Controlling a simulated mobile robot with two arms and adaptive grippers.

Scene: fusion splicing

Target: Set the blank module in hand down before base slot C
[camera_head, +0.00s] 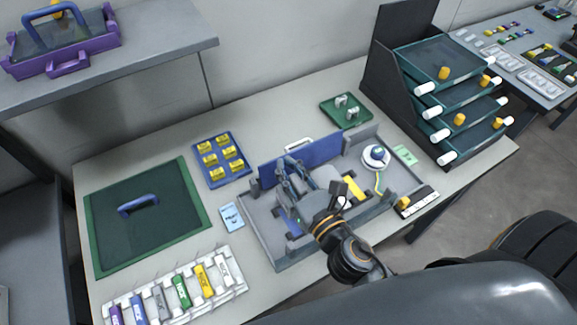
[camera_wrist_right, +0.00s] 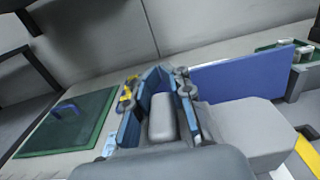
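My right gripper (camera_head: 288,172) reaches over the grey base (camera_head: 257,232) on the table. In the right wrist view its blue-grey fingers (camera_wrist_right: 157,76) converge towards their tips. A pale, rounded grey piece (camera_wrist_right: 162,118) shows between the fingers; I cannot tell whether it is the blank module or part of the gripper. The fingertips' grasp is hidden. The base has a blue upright panel (camera_head: 300,160), a pale grey block (camera_head: 324,178) just right of the gripper and a yellow strip (camera_head: 355,187). Slot letters cannot be read. My left gripper is out of view.
A white rack (camera_head: 238,283) of coloured modules stands at front left. A blue tray (camera_head: 243,172) with yellow pieces, a light-blue card (camera_head: 231,217) and a green mat (camera_head: 96,232) lie left of the base. A dark shelf unit (camera_head: 391,110) stands at right.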

